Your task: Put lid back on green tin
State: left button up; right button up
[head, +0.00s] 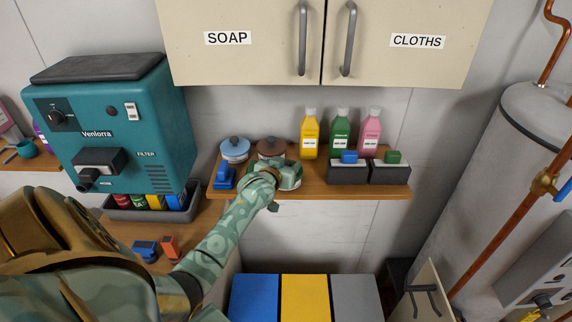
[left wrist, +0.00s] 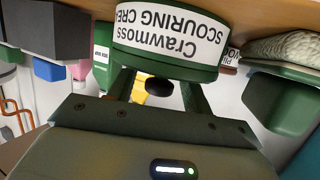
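The green tin (left wrist: 168,38), with a white scouring cream label, stands on the shelf and appears upside down in the left wrist view. Its round green lid (left wrist: 165,64) sits at the tin's top, with no clear gap showing. My left gripper (head: 285,176) is over it; in the wrist view its fingers (left wrist: 158,92) stand either side of the lid's black knob (left wrist: 160,88). Space shows between at least one finger and the knob, so the gripper looks open around it. In the head view my gripper and arm cover much of the tin. My right gripper is out of view.
A blue tin (head: 235,148), a brown tin (head: 272,147) and a blue brush (head: 224,178) are left of or behind my gripper. A yellow bottle (head: 310,135) and grey bins (head: 347,172) stand to the right.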

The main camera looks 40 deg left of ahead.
pick_arm(q)
jog(key=shift+r, duration=0.15)
jog(key=shift+s+d, duration=0.1)
jog(key=shift+s, duration=0.2)
jog(key=p+v, duration=0.1)
jog(key=v, duration=1)
jog(key=s+d+f+m+g+h, duration=0.1)
jog(key=s+d+f+g, duration=0.15)
jog(key=f, duration=0.65)
jog(key=s+d+f+m+g+h, duration=0.1)
jog(key=s+d+f, duration=0.25)
jog(key=f, duration=0.55)
jog(key=s+d+f+m+g+h, duration=0.1)
jog(key=s+d+f+g, duration=0.15)
jog(key=f, duration=0.65)
jog(key=s+d+f+m+g, duration=0.1)
jog(key=s+d+f+g, duration=0.1)
jog(key=s+f, duration=0.4)
jog(key=s+d+f+m+g+h, duration=0.1)
jog(key=s+d+f, duration=0.3)
jog(key=s, duration=1.1)
jog(key=s+d+f+m+g, duration=0.2)
jog(key=s+d+f+g, duration=0.1)
jog(key=s+f, duration=0.5)
jog(key=s, duration=0.3)
jog(key=shift+s+h, duration=0.15)
jog(key=shift+h, duration=0.15)
jog(key=shift+d+f, duration=0.1)
jog(key=shift+f, duration=0.05)
